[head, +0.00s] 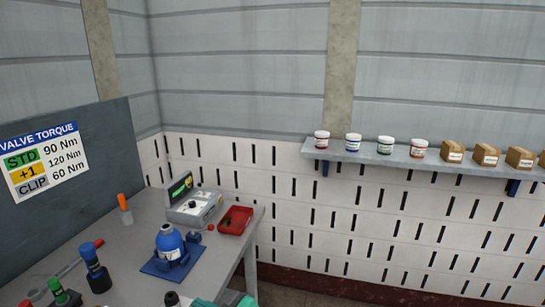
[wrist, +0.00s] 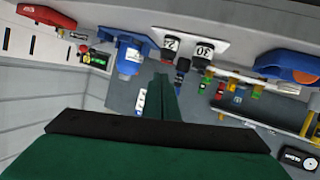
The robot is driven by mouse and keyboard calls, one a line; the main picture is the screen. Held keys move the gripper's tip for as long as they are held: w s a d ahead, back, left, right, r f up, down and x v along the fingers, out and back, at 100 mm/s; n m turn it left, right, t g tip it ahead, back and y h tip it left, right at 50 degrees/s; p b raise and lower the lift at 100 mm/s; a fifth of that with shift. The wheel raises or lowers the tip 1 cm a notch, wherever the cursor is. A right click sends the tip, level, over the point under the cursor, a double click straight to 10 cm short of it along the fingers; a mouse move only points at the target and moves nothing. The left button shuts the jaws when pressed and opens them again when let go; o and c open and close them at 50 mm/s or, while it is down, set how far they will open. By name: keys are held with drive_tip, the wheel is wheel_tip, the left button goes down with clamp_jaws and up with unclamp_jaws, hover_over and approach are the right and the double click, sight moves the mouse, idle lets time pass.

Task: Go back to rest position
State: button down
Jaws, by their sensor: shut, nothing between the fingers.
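My gripper (wrist: 166,84) shows in the wrist view as dark green fingers pressed together beyond a black bar. It is shut and empty, and nothing hangs from its tips. The bench (head: 232,222) with its objects lies beyond it in the wrist view, which is strongly tilted. In the head view, only a teal and dark part of my arm shows at the bottom edge; the fingers cannot be made out there. A blue valve (head: 170,243) stands on a blue plate on the bench, and it also shows in the wrist view (wrist: 130,58).
A red tray (head: 236,219) and a grey instrument (head: 195,207) sit behind the valve. Blue and green tools (head: 96,270) stand at the front left. A wall shelf (head: 370,156) holds tubs and boxes. A torque board (head: 60,180) stands at left. Floor right of the bench looks clear.

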drive_tip(key=s+d+f+m+t+h, duration=0.3)
drive_tip(key=s+d+f+m+h, duration=0.15)
drive_tip(key=s+f+m, duration=0.35)
drive_tip(key=s+d+f+m+t+h, duration=0.25)
drive_tip(key=s+d+f, duration=0.3)
drive_tip(key=f, duration=0.45)
drive_tip(key=s+d+r+h, duration=0.1)
drive_tip(key=s+d, duration=0.1)
drive_tip(key=s, duration=0.6)
drive_tip(key=s+d+r+m+t+h, duration=0.1)
drive_tip(key=s+d+h, duration=0.1)
drive_tip(key=s, duration=0.6)
drive_tip(key=s+d+r+m+h, duration=0.1)
drive_tip(key=s+d, duration=0.2)
drive_tip(key=s, duration=0.5)
drive_tip(key=shift+s+d, duration=0.35)
drive_tip(key=shift+r, duration=0.1)
